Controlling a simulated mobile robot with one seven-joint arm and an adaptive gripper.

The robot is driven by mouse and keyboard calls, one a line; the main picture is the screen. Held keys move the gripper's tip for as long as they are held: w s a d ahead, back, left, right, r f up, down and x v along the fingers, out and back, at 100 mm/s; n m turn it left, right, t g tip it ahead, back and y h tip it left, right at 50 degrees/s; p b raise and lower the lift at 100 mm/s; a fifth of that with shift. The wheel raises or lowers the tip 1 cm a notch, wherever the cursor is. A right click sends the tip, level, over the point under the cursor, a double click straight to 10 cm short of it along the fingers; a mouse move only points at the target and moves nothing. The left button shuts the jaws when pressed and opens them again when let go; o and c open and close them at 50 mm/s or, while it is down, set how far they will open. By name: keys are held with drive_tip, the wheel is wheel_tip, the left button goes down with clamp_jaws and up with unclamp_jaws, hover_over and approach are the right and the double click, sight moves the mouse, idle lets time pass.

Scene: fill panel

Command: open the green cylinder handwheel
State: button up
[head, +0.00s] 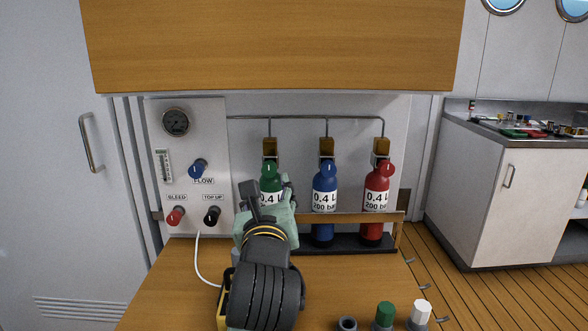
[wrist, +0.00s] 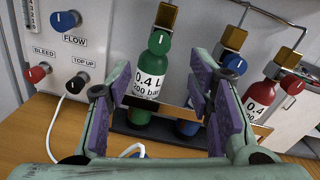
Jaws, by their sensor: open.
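The green cylinder (head: 265,184) stands upright at the left of three cylinders in the rack. Its green handwheel (head: 269,168), with a white mark, is at the top below a brass valve block. In the wrist view the handwheel (wrist: 160,42) faces me above the "0.4 L 200 bar" label. My gripper (head: 269,188) is open and empty in front of this cylinder, hiding part of its body in the head view. In the wrist view the purple pads of my gripper (wrist: 164,70) stand apart, with the green cylinder seen between them and the handwheel beyond the tips.
A blue cylinder (head: 324,183) and a red cylinder (head: 375,187) stand to the right. A rail (head: 350,218) crosses in front of them. A panel with knobs (head: 190,140) is at left. Bottles (head: 384,316) stand at the bench's front right. A wooden cabinet (head: 280,45) hangs above.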

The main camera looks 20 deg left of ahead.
sight(269, 171)
drive_tip(key=p+x, duration=0.7)
drive_tip(key=x, duration=0.3)
drive_tip(key=shift+w+a, duration=0.15)
drive_tip(key=shift+w, duration=0.15)
clamp_jaws()
idle(0.4)
